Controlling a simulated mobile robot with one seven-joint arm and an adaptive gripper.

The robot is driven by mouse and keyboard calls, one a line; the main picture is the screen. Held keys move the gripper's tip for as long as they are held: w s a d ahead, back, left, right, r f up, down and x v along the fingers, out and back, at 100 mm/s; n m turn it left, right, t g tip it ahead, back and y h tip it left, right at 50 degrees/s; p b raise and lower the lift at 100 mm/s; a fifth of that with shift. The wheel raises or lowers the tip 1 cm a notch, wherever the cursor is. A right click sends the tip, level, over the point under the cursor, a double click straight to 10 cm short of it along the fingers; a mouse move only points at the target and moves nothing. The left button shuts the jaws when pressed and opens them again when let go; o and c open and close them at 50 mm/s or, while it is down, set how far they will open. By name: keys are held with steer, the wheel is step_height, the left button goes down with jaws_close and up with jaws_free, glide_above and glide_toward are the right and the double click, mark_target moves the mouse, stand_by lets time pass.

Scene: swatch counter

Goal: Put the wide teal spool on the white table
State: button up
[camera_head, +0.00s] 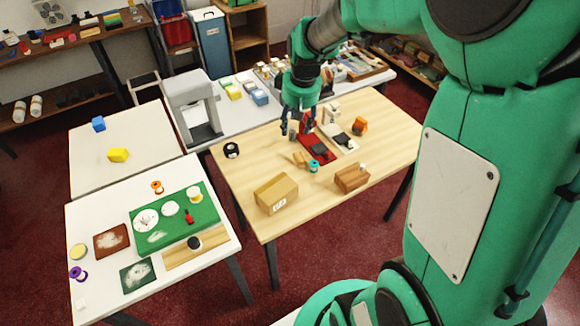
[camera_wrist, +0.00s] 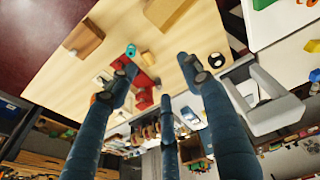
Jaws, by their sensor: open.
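The wide teal spool (camera_head: 314,166) stands on the wooden table (camera_head: 377,180), at the near end of a red tray; I cannot tell if it touches the tray. It also shows in the wrist view (camera_wrist: 130,50), just beyond the tip of the left finger. My gripper (camera_head: 297,128) is open and empty above the wooden table, behind the spool; its spread fingers (camera_wrist: 160,78) fill the lower wrist view. A white table (camera_head: 95,216) stands at the front left with a green mat; another white table (camera_head: 90,178) adjoins it behind.
On the wooden table are the red tray (camera_head: 329,155), a cardboard box (camera_head: 276,193), a brown block (camera_head: 351,178) and a black tape roll (camera_head: 231,150). The front white table holds an orange spool (camera_head: 157,187) and a purple spool (camera_head: 78,273). A grey stand (camera_head: 194,108) rises behind.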

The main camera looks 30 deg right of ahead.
steer(key=s+a+r+t, duration=0.2)
steer(key=s+a+r, duration=0.8)
steer(key=s+r, duration=0.1)
steer(key=s+a+r, duration=0.1)
steer(key=s+a, duration=0.2)
steer(key=s, duration=0.4)
steer(key=s+a+r+m+t, duration=0.1)
steer(key=s+a+r, duration=0.1)
steer(key=s, duration=0.4)
steer(key=shift+s+a, duration=0.35)
steer(key=shift+a, duration=0.35)
steer(key=shift+o, duration=0.5)
steer(key=shift+w, duration=0.1)
